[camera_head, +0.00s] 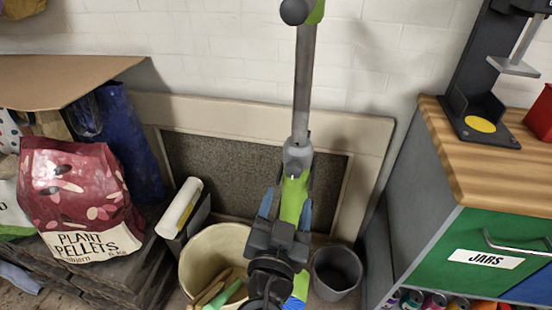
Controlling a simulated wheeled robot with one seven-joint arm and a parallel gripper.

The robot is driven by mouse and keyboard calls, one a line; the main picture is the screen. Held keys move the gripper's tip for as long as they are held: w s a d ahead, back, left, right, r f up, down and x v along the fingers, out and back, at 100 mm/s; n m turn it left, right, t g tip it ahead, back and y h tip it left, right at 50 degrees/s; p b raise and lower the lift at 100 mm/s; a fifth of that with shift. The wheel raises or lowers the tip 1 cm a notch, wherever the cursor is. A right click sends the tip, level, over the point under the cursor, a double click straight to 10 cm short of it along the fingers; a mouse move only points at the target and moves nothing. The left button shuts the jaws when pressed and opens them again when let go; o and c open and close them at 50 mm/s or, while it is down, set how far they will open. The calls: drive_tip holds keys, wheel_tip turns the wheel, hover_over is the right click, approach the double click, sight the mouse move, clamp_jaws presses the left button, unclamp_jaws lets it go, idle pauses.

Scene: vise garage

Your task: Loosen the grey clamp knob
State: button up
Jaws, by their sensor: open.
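A tall stand with a grey pole (303,85) and green parts rises through the middle of the camera_head view. At its top, a rounded dark grey knob (294,11) sits left of a green piece and is close to the top edge. I cannot tell for certain whether it is the clamp knob. A lighter grey collar (298,157) sits around the pole lower down, with green and black parts below it. No contact with the knob shows.
A cream bucket (190,262) and a dark grey bucket (335,272) stand low behind the stand. A plant pellets bag (80,195) is at left. At right, a wooden-topped cabinet (500,175) carries a black press-like device (467,110). A framed panel (370,135) leans on the wall.

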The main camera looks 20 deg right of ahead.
sight(293, 173)
drive_tip(key=x, duration=0.2)
drive_tip(key=p+x, duration=0.1)
drive_tip(key=x, duration=0.5)
drive_tip(key=shift+w+a+r+p, duration=0.15)
drive_tip(key=shift+r+p, duration=0.15)
drive_tip(key=c, duration=1.1)
